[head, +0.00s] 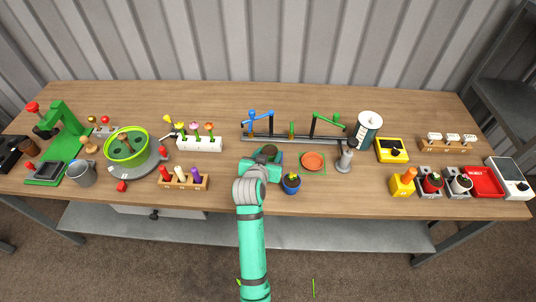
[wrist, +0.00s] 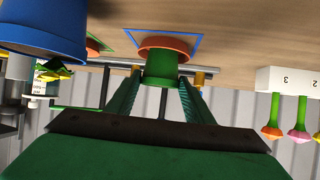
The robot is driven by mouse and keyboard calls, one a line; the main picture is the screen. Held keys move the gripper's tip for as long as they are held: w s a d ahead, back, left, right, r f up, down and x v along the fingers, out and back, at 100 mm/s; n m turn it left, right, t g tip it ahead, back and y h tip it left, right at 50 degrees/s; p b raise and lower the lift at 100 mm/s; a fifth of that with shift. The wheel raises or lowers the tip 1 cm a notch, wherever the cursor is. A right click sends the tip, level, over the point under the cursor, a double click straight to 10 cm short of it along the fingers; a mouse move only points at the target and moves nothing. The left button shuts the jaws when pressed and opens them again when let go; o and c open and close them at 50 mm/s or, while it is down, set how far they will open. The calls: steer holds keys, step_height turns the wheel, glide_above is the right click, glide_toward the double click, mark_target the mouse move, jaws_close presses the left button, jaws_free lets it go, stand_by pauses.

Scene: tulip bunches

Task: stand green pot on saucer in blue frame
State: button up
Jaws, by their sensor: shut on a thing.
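The green pot (wrist: 160,72) is between my gripper's (wrist: 161,95) two teal fingers in the wrist view, which appears upside down. My gripper is shut on it. The terracotta saucer (wrist: 165,43) lies inside the blue frame (wrist: 131,35), directly at the pot's base. The pot looks upright and over the saucer; I cannot tell for certain whether they touch. In the head view my gripper (head: 264,160) hides most of the pot, and only its dark top (head: 269,150) shows. The blue frame (head: 282,158) is partly visible there and the saucer is hidden.
Another terracotta saucer (head: 312,161) lies in a green frame to the right. Behind is a dark rail (head: 290,139) with blue and green arms. A white flower block (head: 199,145) stands left.

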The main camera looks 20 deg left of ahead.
steer(key=o, duration=1.1)
steer(key=shift+f, duration=0.1)
steer(key=shift+r, duration=0.2)
steer(key=v, duration=1.2)
steer(key=shift+f, duration=0.15)
